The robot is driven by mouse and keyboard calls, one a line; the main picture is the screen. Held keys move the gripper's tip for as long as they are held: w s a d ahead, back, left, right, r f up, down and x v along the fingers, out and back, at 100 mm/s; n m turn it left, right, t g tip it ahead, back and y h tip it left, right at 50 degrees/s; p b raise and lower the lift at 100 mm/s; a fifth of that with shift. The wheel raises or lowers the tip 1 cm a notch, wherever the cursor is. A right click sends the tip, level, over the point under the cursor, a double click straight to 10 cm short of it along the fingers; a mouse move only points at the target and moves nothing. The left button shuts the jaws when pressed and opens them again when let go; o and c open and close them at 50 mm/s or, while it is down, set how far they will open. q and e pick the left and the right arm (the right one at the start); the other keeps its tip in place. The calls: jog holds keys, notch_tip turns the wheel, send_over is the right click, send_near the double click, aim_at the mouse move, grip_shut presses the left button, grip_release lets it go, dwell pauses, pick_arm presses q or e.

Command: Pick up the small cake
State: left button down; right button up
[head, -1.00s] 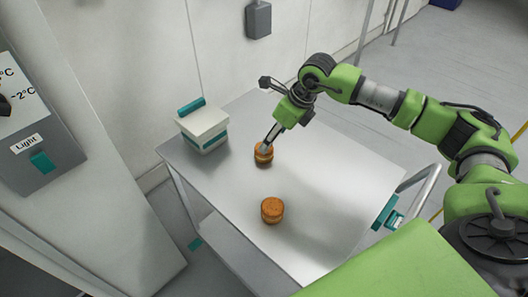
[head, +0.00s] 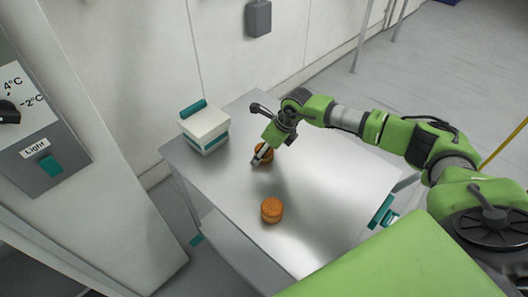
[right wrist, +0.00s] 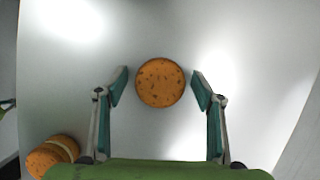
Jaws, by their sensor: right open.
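Two small round orange-brown cakes stand on the metal table. The far cake (head: 264,153) is partly covered by my right gripper (head: 257,160) in the head view. In the right wrist view my right gripper (right wrist: 159,80) is open, its fingers either side of this cake (right wrist: 160,83), with a gap on both sides. Its speckled top faces the camera. The near cake (head: 271,210) stands clear; in the right wrist view it (right wrist: 52,158) is at the lower left, with a pale layer in its side. The left gripper is not in view.
The metal table (head: 330,200) is bare around the near cake and to the right. A white box with a teal handle (head: 205,128) stands at its far left corner. A grey cabinet (head: 85,170) stands left of the table, and a wall is behind.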

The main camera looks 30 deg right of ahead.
jog(key=c, duration=0.9)
jog(key=shift+o, duration=0.4)
jog(key=shift+r, duration=0.1)
